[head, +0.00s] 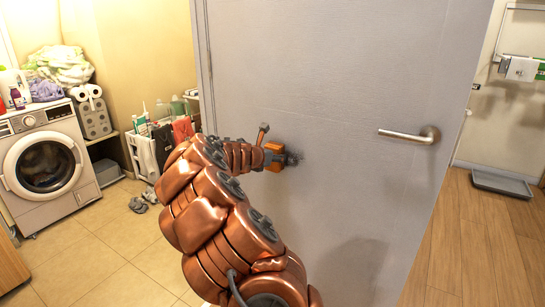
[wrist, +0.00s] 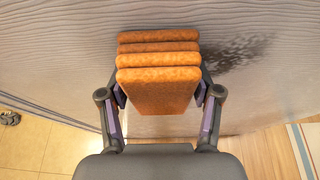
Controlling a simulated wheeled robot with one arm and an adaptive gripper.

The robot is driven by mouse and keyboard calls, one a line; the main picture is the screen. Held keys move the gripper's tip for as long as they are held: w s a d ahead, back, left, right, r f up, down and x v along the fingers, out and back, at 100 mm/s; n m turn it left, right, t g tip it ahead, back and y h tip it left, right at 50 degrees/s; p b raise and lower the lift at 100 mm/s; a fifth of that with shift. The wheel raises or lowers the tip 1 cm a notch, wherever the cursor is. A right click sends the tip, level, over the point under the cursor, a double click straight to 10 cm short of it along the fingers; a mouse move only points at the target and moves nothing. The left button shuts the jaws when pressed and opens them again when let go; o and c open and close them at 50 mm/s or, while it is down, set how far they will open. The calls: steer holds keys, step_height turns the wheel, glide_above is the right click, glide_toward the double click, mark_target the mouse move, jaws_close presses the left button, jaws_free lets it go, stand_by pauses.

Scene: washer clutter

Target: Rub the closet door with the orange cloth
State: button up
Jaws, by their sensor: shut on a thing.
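The closet door (head: 330,80) is a grey panel with a metal handle at its right side. It also fills the upper part of the wrist view (wrist: 60,60). My gripper (wrist: 158,105) is shut on the folded orange cloth (wrist: 158,76), with a finger on each side. In the head view the cloth (head: 272,152) is small and close to the door, partly hidden by my arm. A dark smudge (wrist: 235,52) marks the door just right of the cloth in the wrist view. I cannot tell whether the cloth touches the door.
The door handle (head: 410,134) sticks out to the right of my gripper. A washing machine (head: 45,165) with laundry on top stands at the left. A rack with bottles (head: 150,145) stands left of the door. A grey tray (head: 502,184) lies on the wooden floor at right.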

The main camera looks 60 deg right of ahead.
mark_target(306, 162)
steer(key=shift+s, duration=0.1)
steer(key=shift+s+d+b, duration=0.2)
steer(key=shift+s+b, duration=0.05)
steer(key=shift+s, duration=1.45)
steer(key=shift+s+d+b, duration=0.15)
steer(key=shift+s+b, duration=0.1)
steer(key=shift+s, duration=1.5)
steer(key=shift+s+d+b, duration=0.2)
steer(key=shift+s+b, duration=0.05)
steer(key=shift+s, duration=1.45)
steer(key=shift+s+r, duration=0.1)
steer(key=shift+s, duration=0.35)
steer(key=shift+w, duration=0.15)
